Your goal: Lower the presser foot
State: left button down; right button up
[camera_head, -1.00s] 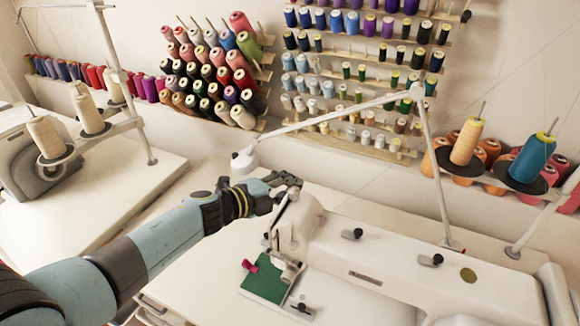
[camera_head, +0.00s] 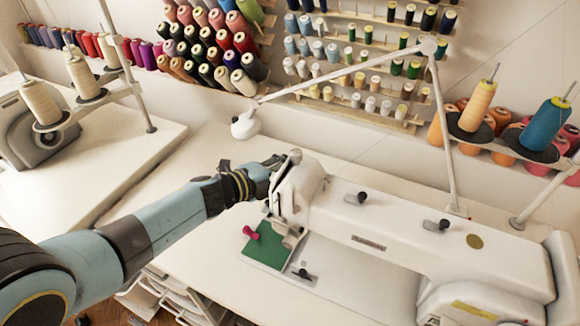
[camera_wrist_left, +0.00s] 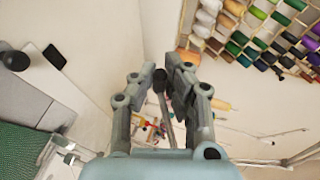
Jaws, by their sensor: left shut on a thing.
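The white sewing machine (camera_head: 400,235) stands on the white table, its head end toward the left. The presser foot area (camera_head: 290,238) is at the bottom of that head, small and hard to make out, beside a green cloth (camera_head: 266,247). My left gripper (camera_head: 279,163) is at the back left of the machine head. In the left wrist view its fingers (camera_wrist_left: 160,82) are closed in around a thin dark lever with a rounded end (camera_wrist_left: 164,96). The machine head partly hides the fingertips in the head view. My right gripper is not in view.
A second sewing table (camera_head: 110,150) is at the left, and spool racks (camera_head: 370,60) line the wall.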

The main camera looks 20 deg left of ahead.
pick_arm(q)
jog(key=shift+s+f, duration=0.1)
dwell(0.3)
jog(key=c, duration=1.7)
grip_release()
jog(key=o, duration=0.4)
jog(key=shift+s, duration=0.2)
jog(key=shift+c, duration=0.2)
jog(key=shift+w, duration=0.1)
jog(key=v, duration=1.2)
jog(key=shift+a, duration=0.1)
